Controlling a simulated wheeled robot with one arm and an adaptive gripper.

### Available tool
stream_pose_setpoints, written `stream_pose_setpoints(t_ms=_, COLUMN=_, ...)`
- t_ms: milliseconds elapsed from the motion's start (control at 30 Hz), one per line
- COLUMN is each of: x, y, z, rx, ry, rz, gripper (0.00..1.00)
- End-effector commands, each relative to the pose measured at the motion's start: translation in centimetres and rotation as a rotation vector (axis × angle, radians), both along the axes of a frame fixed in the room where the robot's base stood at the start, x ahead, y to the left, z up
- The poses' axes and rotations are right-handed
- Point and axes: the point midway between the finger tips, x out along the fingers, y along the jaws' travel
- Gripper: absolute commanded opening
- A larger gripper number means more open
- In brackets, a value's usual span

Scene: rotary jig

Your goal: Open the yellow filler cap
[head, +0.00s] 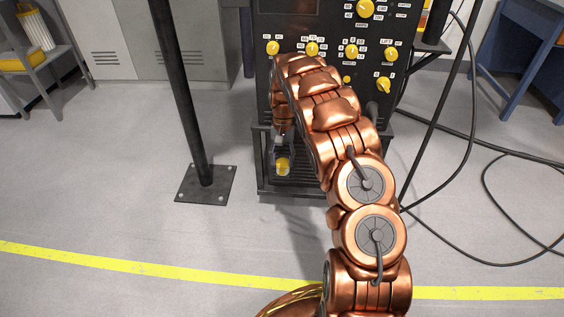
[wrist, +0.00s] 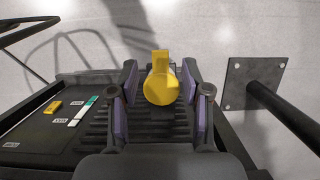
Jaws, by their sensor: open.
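The yellow filler cap (wrist: 161,84) sits between the two fingers of my gripper (wrist: 159,92) in the wrist view. It has a round body with a raised tab pointing toward the top of the picture. A gap shows between the cap and the finger pads on both sides, so my gripper is open around it. In the head view the cap (head: 283,165) shows as a small yellow shape low on the black machine, beside my gripper (head: 284,158). My arm hides part of the machine there.
The black panel (head: 268,95) above carries several yellow knobs. A black post on a floor plate (head: 206,184) stands to the left. Black cables (head: 470,150) lie on the floor to the right. The wrist view shows a yellow piece (wrist: 52,107) on the machine's left side.

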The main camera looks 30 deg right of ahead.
Motion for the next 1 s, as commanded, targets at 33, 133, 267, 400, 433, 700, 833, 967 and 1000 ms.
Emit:
stream_pose_setpoints(t_ms=33, x=0.1, y=0.0, z=0.8, rx=-0.001, ry=-0.003, rz=0.001, gripper=0.48)
stream_pose_setpoints(t_ms=133, x=0.2, y=0.0, z=2.5, rx=-0.003, ry=-0.007, rz=0.001, gripper=0.48)
stream_pose_setpoints(t_ms=267, x=0.2, y=0.0, z=4.8, rx=-0.002, ry=-0.007, rz=0.000, gripper=0.48)
stream_pose_setpoints(t_ms=400, x=0.2, y=0.0, z=7.0, rx=-0.001, ry=-0.006, rz=0.000, gripper=0.48)
stream_pose_setpoints(t_ms=433, x=0.1, y=0.0, z=7.3, rx=-0.001, ry=-0.005, rz=0.000, gripper=0.48)
stream_pose_setpoints(t_ms=700, x=0.0, y=0.0, z=8.3, rx=0.001, ry=0.001, rz=0.000, gripper=0.48)
stream_pose_setpoints(t_ms=833, x=0.0, y=0.0, z=8.3, rx=0.000, ry=0.000, rz=0.000, gripper=0.48)
stream_pose_setpoints(t_ms=967, x=0.0, y=0.0, z=8.3, rx=0.000, ry=0.000, rz=0.000, gripper=0.48)
stream_pose_setpoints(t_ms=1000, x=0.0, y=0.0, z=8.3, rx=0.000, ry=0.000, rz=0.000, gripper=0.48)
